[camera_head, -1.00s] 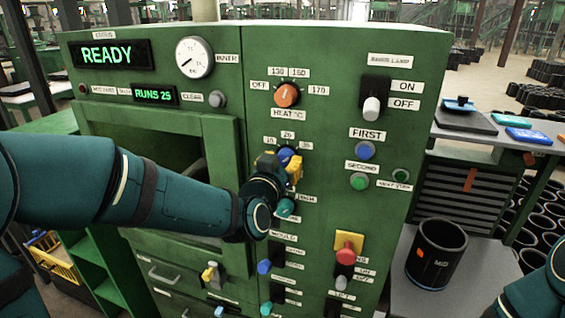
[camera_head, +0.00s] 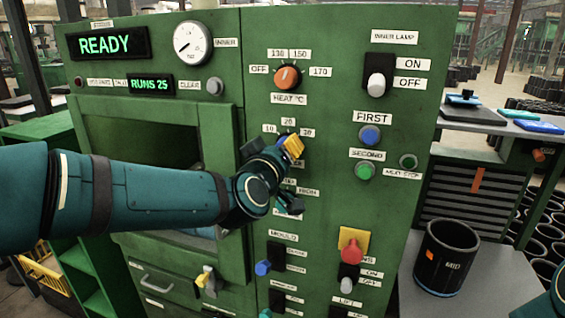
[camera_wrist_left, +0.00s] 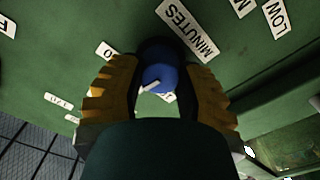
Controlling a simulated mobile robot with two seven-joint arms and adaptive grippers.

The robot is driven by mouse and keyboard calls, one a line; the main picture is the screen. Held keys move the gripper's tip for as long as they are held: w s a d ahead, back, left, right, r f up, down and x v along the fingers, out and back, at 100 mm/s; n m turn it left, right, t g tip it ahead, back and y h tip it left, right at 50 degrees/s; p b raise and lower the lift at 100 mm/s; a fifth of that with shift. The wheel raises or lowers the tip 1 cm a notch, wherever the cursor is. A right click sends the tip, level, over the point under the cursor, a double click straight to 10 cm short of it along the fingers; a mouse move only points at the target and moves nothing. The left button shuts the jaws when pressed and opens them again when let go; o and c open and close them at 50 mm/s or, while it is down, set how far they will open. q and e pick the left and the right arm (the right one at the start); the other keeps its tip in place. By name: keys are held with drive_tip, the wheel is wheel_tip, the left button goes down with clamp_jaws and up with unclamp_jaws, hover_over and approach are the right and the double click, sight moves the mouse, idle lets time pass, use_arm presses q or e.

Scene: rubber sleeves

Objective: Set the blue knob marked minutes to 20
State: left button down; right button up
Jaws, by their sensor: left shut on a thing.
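The blue minutes knob (camera_wrist_left: 160,75) sits on the green panel between my left gripper's fingers in the left wrist view. A white pointer mark on it slants to the lower left of that picture. The MINUTES label (camera_wrist_left: 187,29) is beside it. My left gripper (camera_head: 283,147) is shut on the knob and, with its yellow finger pads, hides most of it in the head view. The labels 10 (camera_head: 269,129), 20 (camera_head: 288,121) and 30 (camera_head: 307,133) stand around the knob. My right gripper is out of view.
The orange heat knob (camera_head: 287,77) is above. The first button (camera_head: 369,135) and second button (camera_head: 365,171) are to the right. A red button (camera_head: 350,250) on a yellow plate is lower down. A black cup (camera_head: 442,259) stands on the side shelf.

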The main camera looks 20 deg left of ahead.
use_arm(q)
drive_tip(key=shift+n+b, duration=0.7)
drive_tip(key=shift+n, duration=0.2)
drive_tip(key=shift+c, duration=2.4)
unclamp_jaws()
drive_tip(key=shift+w, duration=0.1)
drive_tip(key=s, duration=1.2)
drive_tip(key=shift+a, duration=0.2)
